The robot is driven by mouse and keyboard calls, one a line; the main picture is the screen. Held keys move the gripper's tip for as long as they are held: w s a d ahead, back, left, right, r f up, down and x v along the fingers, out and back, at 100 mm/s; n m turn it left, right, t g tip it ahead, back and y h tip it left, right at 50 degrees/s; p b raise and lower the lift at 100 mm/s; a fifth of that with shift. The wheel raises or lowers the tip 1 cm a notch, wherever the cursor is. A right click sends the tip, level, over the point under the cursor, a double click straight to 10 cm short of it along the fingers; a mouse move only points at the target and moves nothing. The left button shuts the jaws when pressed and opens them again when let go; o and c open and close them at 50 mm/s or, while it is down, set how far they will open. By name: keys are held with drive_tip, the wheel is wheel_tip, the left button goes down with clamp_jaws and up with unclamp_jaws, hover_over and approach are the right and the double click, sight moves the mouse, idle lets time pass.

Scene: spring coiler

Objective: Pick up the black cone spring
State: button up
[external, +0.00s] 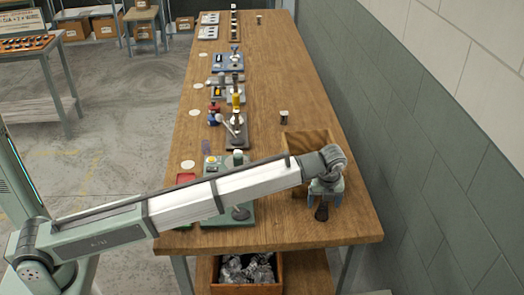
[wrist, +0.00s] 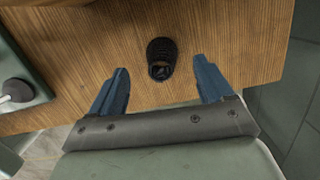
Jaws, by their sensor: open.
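The black cone spring (wrist: 161,58) stands on the wooden table near its edge. In the wrist view it is ahead of and between my two blue fingers, touching neither. In the external view it shows as a small dark shape (external: 321,212) just below my gripper (external: 325,190). My gripper is open and empty, and in the wrist view its fingertips (wrist: 162,75) are spread wide apart to the left and right of the spring. The height of my fingers above the table is hard to tell.
The long wooden table (external: 275,80) runs away along a green wall (external: 425,150). A wooden box (external: 310,142) stands behind my gripper. Green-based machines (external: 237,213) line the table's left part. A bin of metal parts (external: 247,270) sits below the front edge.

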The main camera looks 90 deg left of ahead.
sight(322, 209)
drive_tip(key=shift+w+a+f, duration=0.1)
drive_tip(key=shift+a+f, duration=0.15)
drive_tip(key=shift+f, duration=1)
drive_tip(key=shift+a+f, duration=0.2)
drive_tip(key=shift+f, duration=1.05)
drive_tip(key=shift+c, duration=0.5)
drive_tip(key=c, duration=1.1)
